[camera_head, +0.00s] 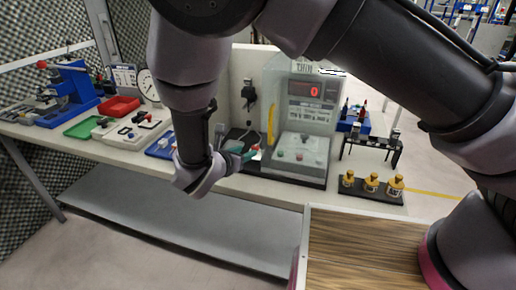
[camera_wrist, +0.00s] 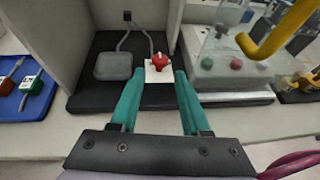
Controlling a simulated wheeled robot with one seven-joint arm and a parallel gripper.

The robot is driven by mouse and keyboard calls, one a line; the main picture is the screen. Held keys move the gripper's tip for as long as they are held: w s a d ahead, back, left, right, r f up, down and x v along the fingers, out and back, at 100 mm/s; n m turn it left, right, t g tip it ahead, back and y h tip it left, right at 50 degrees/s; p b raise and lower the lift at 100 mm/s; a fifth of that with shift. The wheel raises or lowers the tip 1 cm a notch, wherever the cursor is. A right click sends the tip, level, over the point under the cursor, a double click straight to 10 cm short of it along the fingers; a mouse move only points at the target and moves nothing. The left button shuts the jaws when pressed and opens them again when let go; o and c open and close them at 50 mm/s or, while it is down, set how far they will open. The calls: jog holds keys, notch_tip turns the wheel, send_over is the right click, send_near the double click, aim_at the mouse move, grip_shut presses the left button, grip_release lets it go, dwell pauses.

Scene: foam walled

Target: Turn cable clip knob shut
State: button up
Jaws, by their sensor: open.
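The cable clip knob looks to be the red knob (camera_wrist: 159,62) on a small white block (camera_wrist: 158,75) in the wrist view. My gripper (camera_wrist: 156,75) has two green fingers, spread apart and pointing at the white block. The red knob appears between and just beyond the fingertips, with nothing held. In the head view my gripper (camera_head: 241,151) reaches over the bench to the left of the clear-fronted machine; the red knob (camera_head: 256,148) is partly hidden beside the fingers.
A grey pad (camera_wrist: 114,66) lies left of the knob. A clear box (camera_head: 300,110) with a red display and a yellow handle (camera_wrist: 280,32) stands to the right. A blue tray (camera_wrist: 25,92) is at the left. Brass-coloured weights (camera_head: 371,182) stand at the bench's right front.

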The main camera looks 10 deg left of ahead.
aim_at(254, 147)
jog(key=x, duration=0.8)
jog(key=shift+w+d, duration=0.1)
jog(key=shift+w, duration=0.15)
grip_shut()
